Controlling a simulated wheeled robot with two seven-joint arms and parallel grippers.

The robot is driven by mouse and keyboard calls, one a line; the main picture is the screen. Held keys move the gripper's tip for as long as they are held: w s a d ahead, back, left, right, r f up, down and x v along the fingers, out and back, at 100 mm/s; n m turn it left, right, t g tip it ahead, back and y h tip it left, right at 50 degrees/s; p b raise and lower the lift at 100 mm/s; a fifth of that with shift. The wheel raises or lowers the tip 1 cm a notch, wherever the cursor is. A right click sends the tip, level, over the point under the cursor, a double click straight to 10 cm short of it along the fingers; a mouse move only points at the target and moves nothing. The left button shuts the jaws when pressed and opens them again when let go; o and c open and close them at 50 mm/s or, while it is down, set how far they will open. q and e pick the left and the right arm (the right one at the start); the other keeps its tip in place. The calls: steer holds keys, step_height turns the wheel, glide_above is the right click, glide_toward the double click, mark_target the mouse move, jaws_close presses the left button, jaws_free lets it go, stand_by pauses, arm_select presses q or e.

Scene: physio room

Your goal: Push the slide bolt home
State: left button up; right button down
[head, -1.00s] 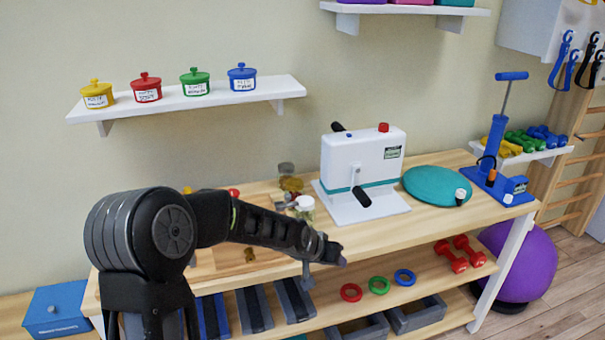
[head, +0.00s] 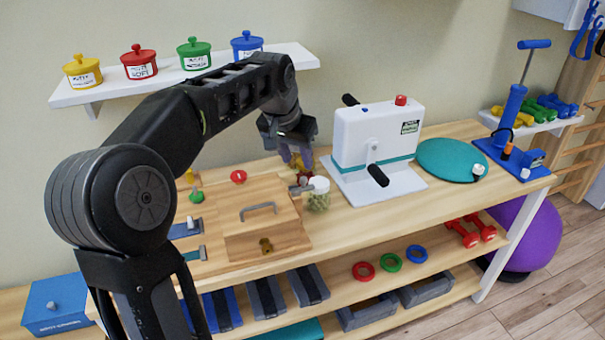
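A wooden board (head: 240,228) with a grey handle (head: 258,209) and a small brass fitting (head: 266,245) lies on the left part of the bench. A small grey metal piece (head: 300,188) shows at its right edge; I cannot tell for sure whether it is the slide bolt. Blue (head: 184,229) and teal (head: 194,254) pieces with metal parts sit at the board's left side. My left gripper (head: 297,160) points down above the back right of the board, apart from it. Its fingers are small and overlap things behind, so their opening is unclear. My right gripper is out of view.
A glass jar (head: 319,196) stands right beside the board, and a white crank machine (head: 375,140) is farther right. A wall shelf (head: 290,62) with coloured pots is behind my arm. Red (head: 238,177) and green (head: 196,196) knobs stand on the left.

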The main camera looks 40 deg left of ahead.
mark_target(303, 178)
arm_select(q)
steer(key=x, duration=0.7)
steer(key=shift+f+p, duration=0.3)
steer(key=shift+f, duration=0.1)
jaws_close()
stand_by(1.1)
